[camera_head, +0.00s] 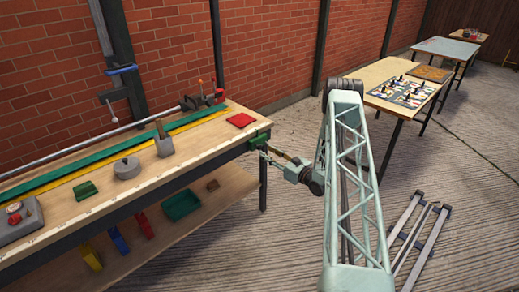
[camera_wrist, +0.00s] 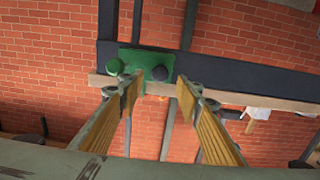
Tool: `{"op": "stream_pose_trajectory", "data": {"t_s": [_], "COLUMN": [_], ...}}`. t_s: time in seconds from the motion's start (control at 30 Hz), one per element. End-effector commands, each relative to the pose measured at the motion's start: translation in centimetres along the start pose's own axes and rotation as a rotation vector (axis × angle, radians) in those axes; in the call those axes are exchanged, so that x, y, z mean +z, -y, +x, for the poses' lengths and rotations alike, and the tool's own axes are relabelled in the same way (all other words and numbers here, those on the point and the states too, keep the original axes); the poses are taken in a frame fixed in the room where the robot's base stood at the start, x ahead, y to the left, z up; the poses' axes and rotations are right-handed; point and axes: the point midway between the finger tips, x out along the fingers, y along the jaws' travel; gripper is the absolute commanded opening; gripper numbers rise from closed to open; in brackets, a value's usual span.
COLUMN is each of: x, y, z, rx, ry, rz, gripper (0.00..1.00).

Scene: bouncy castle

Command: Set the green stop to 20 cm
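The green stop (camera_head: 259,140) sits on the front edge of the workbench (camera_head: 140,178), near its right end. In the wrist view the green stop (camera_wrist: 140,60) is a green plate with a green knob at its left and a dark round knob at its right. My gripper (camera_head: 268,154) is just in front of the stop in the head view. In the wrist view my gripper (camera_wrist: 158,95) is open, its two tan-padded fingers apart with nothing between them. The stop lies beyond the fingertips; I cannot tell whether they touch it. The edge scale is too small to read.
The bench top holds a red pad (camera_head: 241,120), a grey block with a wooden piece (camera_head: 164,146), a round grey weight (camera_head: 127,169) and a small green tray (camera_head: 86,190). Bins stand on the lower shelf. A grey frame (camera_head: 420,235) lies on the floor at right.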

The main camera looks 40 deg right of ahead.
Motion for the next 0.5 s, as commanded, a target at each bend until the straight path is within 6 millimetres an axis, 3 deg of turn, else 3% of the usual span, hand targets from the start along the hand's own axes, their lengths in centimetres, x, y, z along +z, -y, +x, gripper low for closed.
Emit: {"op": "stream_pose_trajectory", "data": {"t_s": [0.2,0.5], "x": [0.0,0.0], "y": [0.1,0.0], "z": [3.0,6.0], "rx": [-0.002,0.000], "ry": [-0.001,0.000], "rz": [-0.002,-0.001], "gripper": [0.32,0.32]}}
